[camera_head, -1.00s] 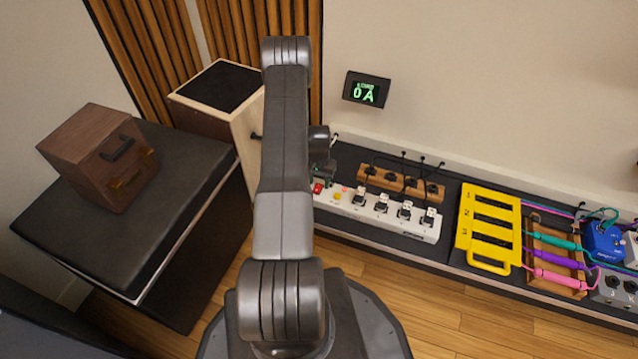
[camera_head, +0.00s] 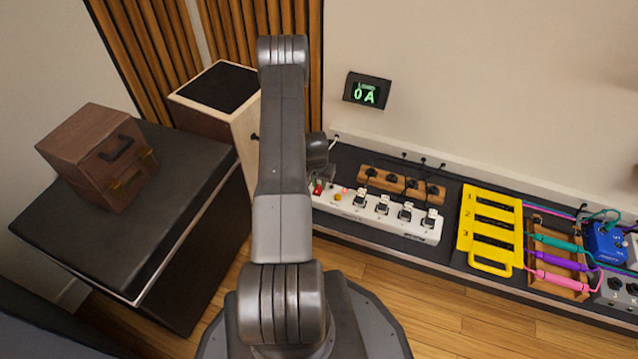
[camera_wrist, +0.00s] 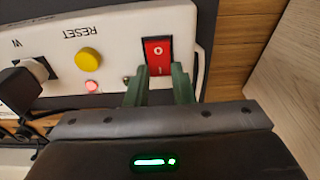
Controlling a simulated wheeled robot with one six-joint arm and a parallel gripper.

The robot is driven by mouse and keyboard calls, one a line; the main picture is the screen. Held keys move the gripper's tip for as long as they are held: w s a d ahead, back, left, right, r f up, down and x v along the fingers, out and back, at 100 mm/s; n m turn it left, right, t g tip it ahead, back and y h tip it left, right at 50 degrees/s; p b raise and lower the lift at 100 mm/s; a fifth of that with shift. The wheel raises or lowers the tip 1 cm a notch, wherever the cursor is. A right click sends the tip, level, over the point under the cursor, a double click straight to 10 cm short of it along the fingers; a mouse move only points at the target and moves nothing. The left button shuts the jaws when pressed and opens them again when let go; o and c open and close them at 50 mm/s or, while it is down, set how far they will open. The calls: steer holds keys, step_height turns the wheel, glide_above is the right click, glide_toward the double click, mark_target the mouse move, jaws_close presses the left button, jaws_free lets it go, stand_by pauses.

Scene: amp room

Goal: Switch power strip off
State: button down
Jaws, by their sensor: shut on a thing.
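The white power strip (camera_head: 388,223) lies on the low black bench along the wall. Its red rocker switch (camera_wrist: 158,55) is at one end and also shows in the head view (camera_head: 318,188). A yellow reset button (camera_wrist: 89,61) and a lit pink-red lamp (camera_wrist: 92,87) sit beside it. My gripper (camera_wrist: 158,84) has its two green fingertips at the strip's edge, one on either side of the switch, and is shut on it. The fingertips' exact contact is unclear. In the head view my arm partly covers this end.
Several black plugs fill the strip's sockets. Behind it is a wooden socket block (camera_head: 400,187). A wall display (camera_head: 367,90) reads 0 A. A yellow numbered rack (camera_head: 490,228) and pedals stand right. A wooden-sided box (camera_head: 243,125) stands left of my gripper.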

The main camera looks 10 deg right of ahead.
mark_target(317, 191)
stand_by(0.3)
steer(key=c, duration=1.2)
jaws_free()
steer(key=shift+c, duration=0.2)
steer(key=shift+r, duration=0.1)
step_height(317, 191, up, 14)
steer(key=s+a+p, duration=0.1)
steer(key=p, duration=0.3)
steer(key=shift+s+f, duration=0.25)
steer(key=shift+f, duration=0.1)
